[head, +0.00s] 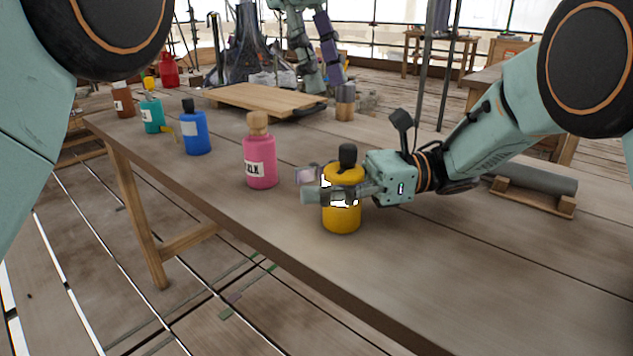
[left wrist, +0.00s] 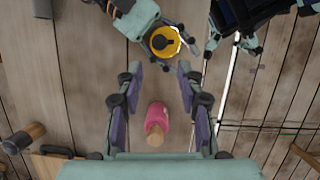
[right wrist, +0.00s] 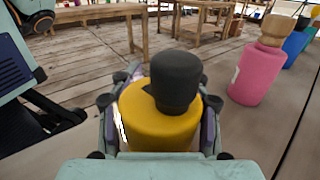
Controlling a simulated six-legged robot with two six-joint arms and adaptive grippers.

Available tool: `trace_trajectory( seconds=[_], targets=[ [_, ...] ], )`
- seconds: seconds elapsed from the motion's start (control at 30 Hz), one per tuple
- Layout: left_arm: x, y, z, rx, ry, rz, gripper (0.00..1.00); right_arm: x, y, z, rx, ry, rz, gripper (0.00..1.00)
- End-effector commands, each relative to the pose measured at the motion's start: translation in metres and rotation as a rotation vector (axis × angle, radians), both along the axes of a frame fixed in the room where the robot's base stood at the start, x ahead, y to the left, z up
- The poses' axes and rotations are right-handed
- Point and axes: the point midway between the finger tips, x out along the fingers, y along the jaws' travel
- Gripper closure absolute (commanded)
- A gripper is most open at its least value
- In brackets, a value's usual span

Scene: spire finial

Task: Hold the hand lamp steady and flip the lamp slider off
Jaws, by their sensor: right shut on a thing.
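A yellow canister (head: 342,218) with a black knob on top stands upright on the table; bright white patches show on its side between my fingers. I cannot tell whether it is the hand lamp, and I make out no slider. My right gripper (head: 315,185) is shut around its middle. The canister fills the middle of the right wrist view (right wrist: 160,125), its black knob clear of the fingers.
A pink bottle (head: 260,160) with a wooden stopper stands left of the canister, below my left gripper. Blue (head: 196,132), teal (head: 151,115) and brown (head: 122,100) bottles follow along the table edge. A wooden board (head: 265,98) lies farther back. The table's near right part is clear.

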Motion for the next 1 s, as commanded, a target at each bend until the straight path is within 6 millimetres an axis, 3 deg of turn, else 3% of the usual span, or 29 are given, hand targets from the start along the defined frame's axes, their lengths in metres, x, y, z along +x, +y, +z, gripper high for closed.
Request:
trace_trajectory(
  seconds=[0.23, 0.47, 0.57, 0.67, 0.73, 0.93, 1.0],
  targets=[
    [0.000, 0.000, 0.000, 0.000, 0.000, 0.000, 0.62, 0.000, 0.000, 0.000, 0.000, 0.000, 0.000, 0.94],
    [0.000, 0.000, 0.000, 0.000, 0.000, 0.000, 0.62, 0.000, 0.000, 0.000, 0.000, 0.000, 0.000, 0.97],
    [0.000, 0.001, 0.000, -0.002, 0.001, 0.002, 0.68, 0.000, 0.000, 0.000, 0.000, 0.000, 0.000, 0.98],
    [0.004, 0.013, 0.003, -0.021, 0.002, 0.021, 0.77, 0.000, 0.000, 0.000, 0.000, 0.000, 0.000, 0.98],
    [0.007, 0.032, 0.000, -0.049, 0.033, 0.053, 0.83, 0.000, 0.000, 0.000, 0.000, 0.000, 0.000, 0.98],
    [0.004, 0.075, -0.031, -0.282, 0.182, 0.080, 1.00, 0.000, 0.000, 0.000, 0.000, 0.000, 0.000, 0.99],
    [0.002, 0.083, -0.041, -0.393, 0.194, 0.042, 1.00, 0.000, 0.000, 0.000, 0.000, 0.000, 0.000, 0.99]
  ],
)
